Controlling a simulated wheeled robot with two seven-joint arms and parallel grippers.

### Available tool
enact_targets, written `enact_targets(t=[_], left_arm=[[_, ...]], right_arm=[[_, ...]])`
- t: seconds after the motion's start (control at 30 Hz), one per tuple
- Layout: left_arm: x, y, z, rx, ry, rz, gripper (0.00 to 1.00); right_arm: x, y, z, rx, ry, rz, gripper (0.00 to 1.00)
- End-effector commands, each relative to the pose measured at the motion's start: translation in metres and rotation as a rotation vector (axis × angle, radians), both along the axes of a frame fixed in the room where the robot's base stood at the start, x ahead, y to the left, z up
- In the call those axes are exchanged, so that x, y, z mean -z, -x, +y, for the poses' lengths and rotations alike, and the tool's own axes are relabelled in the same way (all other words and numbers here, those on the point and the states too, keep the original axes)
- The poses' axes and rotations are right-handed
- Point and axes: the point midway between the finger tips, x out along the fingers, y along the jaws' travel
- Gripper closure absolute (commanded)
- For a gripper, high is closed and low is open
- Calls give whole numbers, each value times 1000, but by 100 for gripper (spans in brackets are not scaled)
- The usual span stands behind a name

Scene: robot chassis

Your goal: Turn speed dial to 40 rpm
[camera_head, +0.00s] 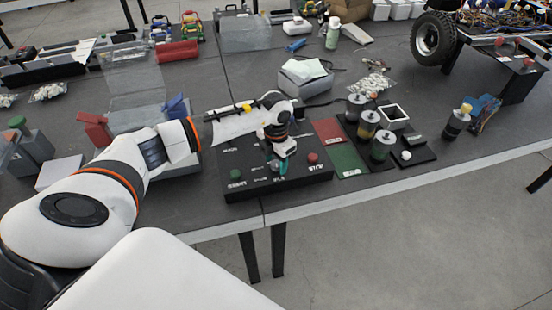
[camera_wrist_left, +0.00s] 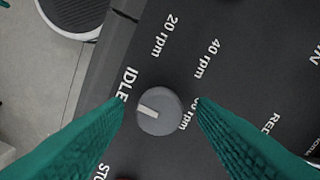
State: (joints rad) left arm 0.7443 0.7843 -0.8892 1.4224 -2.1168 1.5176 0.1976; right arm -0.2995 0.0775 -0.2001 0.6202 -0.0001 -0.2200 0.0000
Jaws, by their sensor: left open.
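The speed dial (camera_wrist_left: 160,110) is a round grey knob on a black panel in the left wrist view. Its white mark points left, toward the IDLE label (camera_wrist_left: 129,84). The 20 rpm label (camera_wrist_left: 165,36) and the 40 rpm label (camera_wrist_left: 206,58) lie above it; another rpm label to its right is partly hidden. My left gripper (camera_wrist_left: 160,100) is open, with a green finger on each side of the dial; I cannot tell if they touch it. In the head view my left gripper (camera_head: 277,163) is over the black control box (camera_head: 301,186). My right gripper is not in view.
A bin with blue and red parts (camera_head: 184,162) stands left.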

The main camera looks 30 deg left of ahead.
Motion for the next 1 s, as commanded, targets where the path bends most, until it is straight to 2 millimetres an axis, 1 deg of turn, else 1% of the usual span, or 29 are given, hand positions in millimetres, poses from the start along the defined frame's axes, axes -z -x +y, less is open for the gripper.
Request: enact_targets(t=[0.1, 0.13, 0.3, 0.4, 0.57, 0.73, 0.87, 1.0], left_arm=[[0, 0, 0, 0, 0, 0, 48], [0, 0, 0, 0, 0, 0, 51], [0, 0, 0, 0, 0, 0, 79], [0, 0, 0, 1, 0, -1, 93], [0, 0, 0, 9, 0, -1, 93], [1, -1, 0, 56, 0, -2, 93], [2, -1, 0, 126, 0, -3, 93], [2, -1, 0, 235, -1, -4, 93]], right_arm=[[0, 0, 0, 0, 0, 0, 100], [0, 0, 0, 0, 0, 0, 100], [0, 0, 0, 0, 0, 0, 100], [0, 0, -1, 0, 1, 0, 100], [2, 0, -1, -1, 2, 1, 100], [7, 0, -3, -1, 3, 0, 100], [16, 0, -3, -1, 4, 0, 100], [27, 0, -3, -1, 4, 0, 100]])
